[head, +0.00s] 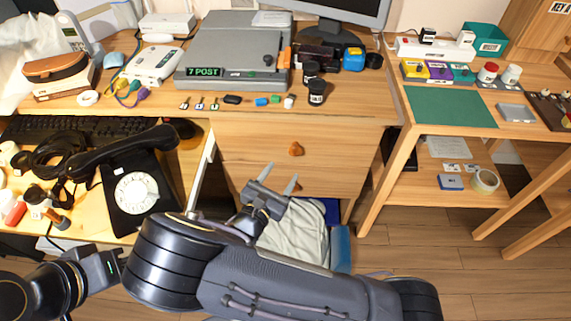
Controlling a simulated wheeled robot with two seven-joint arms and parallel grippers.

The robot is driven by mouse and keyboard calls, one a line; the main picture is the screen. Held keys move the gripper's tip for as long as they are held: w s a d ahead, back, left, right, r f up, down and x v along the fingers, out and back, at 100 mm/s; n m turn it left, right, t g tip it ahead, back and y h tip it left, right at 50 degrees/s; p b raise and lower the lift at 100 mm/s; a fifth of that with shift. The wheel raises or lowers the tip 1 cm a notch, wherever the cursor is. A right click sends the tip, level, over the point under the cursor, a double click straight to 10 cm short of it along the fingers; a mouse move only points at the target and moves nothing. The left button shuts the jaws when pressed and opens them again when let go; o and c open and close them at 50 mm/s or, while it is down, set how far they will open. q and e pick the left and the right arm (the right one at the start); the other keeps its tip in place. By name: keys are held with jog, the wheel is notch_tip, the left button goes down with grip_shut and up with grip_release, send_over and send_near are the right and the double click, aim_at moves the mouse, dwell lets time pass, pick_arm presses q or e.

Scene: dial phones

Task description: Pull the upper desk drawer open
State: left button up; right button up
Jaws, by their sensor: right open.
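The upper desk drawer (250,142) has a light wood front with an orange-brown knob (296,149). Its front looks flush under the desktop. The lower drawer (322,180) is below it, its knob (297,186) partly hidden by a finger of my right gripper. My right gripper (281,175) is open and empty, its two fingers pointing up toward the drawer fronts. Its tips show below the upper knob, apart from it in the picture. My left gripper (115,264) is at the lower left, away from the drawers; its fingers cannot be made out.
A black dial phone (137,193) and a keyboard (75,127) are on the pulled-out shelf at left. The desktop (345,105) holds a grey machine (234,50) and small items. A side table (401,105) stands at right. A bin with a white bag (292,238) is below the drawers.

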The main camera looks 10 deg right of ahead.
aim_at(294, 153)
jog(key=x, duration=0.7)
jog(key=shift+w+d+b, duration=0.15)
jog(key=shift+w+b, duration=0.2)
grip_shut()
